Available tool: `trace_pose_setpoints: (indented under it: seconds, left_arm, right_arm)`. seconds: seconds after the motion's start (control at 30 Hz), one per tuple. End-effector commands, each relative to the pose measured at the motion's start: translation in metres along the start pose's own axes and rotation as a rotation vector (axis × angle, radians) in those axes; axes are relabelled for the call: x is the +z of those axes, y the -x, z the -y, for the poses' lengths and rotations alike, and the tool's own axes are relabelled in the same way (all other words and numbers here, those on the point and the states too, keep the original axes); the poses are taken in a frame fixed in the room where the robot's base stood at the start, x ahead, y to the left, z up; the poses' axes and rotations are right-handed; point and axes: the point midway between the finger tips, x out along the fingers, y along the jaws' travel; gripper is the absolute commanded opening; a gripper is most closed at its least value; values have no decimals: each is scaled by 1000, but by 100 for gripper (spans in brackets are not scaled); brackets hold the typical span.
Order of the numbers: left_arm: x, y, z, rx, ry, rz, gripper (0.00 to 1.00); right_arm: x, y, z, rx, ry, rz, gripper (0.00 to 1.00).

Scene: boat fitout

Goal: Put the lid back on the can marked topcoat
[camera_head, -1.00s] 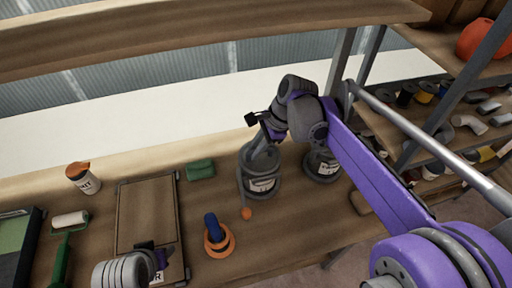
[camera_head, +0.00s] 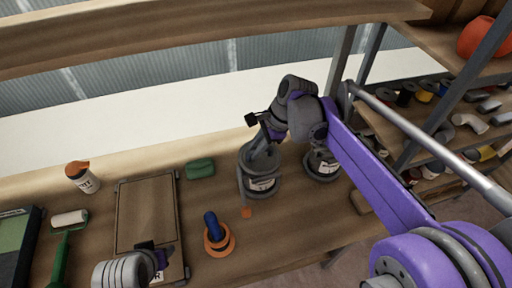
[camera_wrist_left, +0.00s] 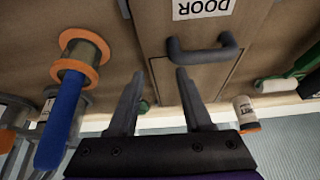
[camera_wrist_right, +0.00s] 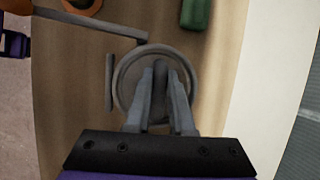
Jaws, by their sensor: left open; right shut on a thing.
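A grey can (camera_head: 262,184) with a white label stands on the bench below my right gripper (camera_head: 258,146). A second labelled grey can (camera_head: 325,168) stands to its right, partly behind my right arm. The print on both labels is too small to read. In the right wrist view, my right gripper (camera_wrist_right: 160,92) is shut on the upright grip of a round grey lid (camera_wrist_right: 128,72). The lid is over the can; I cannot tell whether it is seated. My left gripper (camera_wrist_left: 158,85) is open, its fingers near the grey handle (camera_wrist_left: 202,50) of a panel marked DOOR.
The wooden panel (camera_head: 146,215) lies on the bench at left. An orange spool with a blue handle (camera_head: 212,228), a green block (camera_head: 199,168), an orange-capped container (camera_head: 82,177) and a paint roller (camera_head: 69,219) are around it. A grey bar (camera_wrist_right: 95,25) juts beside the can.

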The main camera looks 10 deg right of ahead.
Motion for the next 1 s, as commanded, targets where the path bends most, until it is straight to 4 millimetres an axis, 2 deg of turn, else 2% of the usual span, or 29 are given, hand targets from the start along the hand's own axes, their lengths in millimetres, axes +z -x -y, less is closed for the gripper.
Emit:
trace_pose_setpoints:
  seconds: [0.17, 0.2, 0.37, 0.57, 0.77, 1.0]
  left_arm:
    - [0, 0, 0, 0, 0, 0, 50]
    - [0, 0, 0, 0, 0, 0, 50]
    - [0, 0, 0, 0, 0, 0, 50]
    - [0, 0, 0, 0, 0, 0, 50]
    - [0, 0, 0, 0, 0, 0, 50]
    - [0, 0, 0, 0, 0, 0, 50]
  right_arm:
    - [-1, -1, -1, 1, 0, -1, 0]
    - [-1, -1, -1, 2, 0, -1, 26]
    - [0, -1, -1, 1, 0, -1, 55]
    - [0, -1, -1, 1, 0, 0, 56]
    - [0, -1, -1, 1, 0, -1, 86]
    - [0, -1, 0, 1, 0, 0, 86]
